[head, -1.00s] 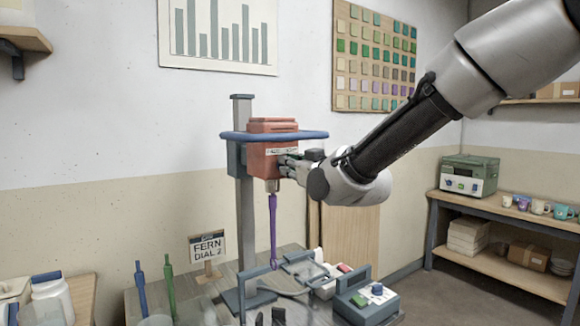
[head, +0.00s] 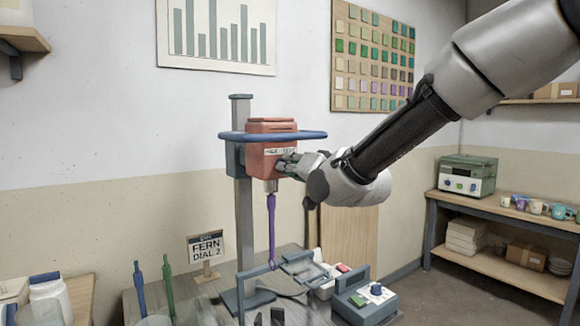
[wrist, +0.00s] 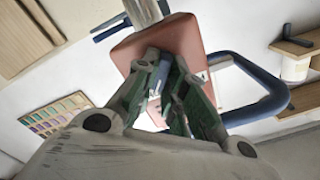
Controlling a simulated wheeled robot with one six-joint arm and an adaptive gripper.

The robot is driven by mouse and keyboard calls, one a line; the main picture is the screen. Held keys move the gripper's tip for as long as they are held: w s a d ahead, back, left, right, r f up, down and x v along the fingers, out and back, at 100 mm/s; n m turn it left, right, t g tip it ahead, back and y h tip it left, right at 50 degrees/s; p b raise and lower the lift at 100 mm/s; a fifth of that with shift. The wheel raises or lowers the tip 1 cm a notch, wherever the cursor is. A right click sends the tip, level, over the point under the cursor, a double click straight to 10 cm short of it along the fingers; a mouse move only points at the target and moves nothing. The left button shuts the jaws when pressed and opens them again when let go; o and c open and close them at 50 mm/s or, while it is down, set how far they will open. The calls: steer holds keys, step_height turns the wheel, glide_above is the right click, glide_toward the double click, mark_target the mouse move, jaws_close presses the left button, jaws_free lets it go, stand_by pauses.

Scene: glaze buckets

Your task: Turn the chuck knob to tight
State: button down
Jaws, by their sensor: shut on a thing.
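The red mixer head (head: 266,158) hangs on a grey upright post with a blue bar handle around it. A purple stirring paddle (head: 271,230) points straight down from the chuck (head: 270,186) beneath it. My gripper (head: 283,164) is at the front right of the head, low on its face. In the wrist view my gripper (wrist: 167,72) has its fingers shut on a small blue-grey knob (wrist: 155,84) against the red head (wrist: 128,50). The fingers hide most of the knob, and its markings cannot be read.
A sign reading "FERN DIAL 2" (head: 207,248) stands left of the post. Blue (head: 140,287) and green paddles (head: 169,284) stand upright at the bench's left. A grey control box (head: 366,302) sits at front right. The blue bar handle (head: 300,135) passes just above my gripper.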

steer(key=shift+m, duration=0.6)
steer(key=c, duration=1.5)
jaws_free()
steer(key=shift+s+d, duration=0.1)
steer(key=v, duration=1.2)
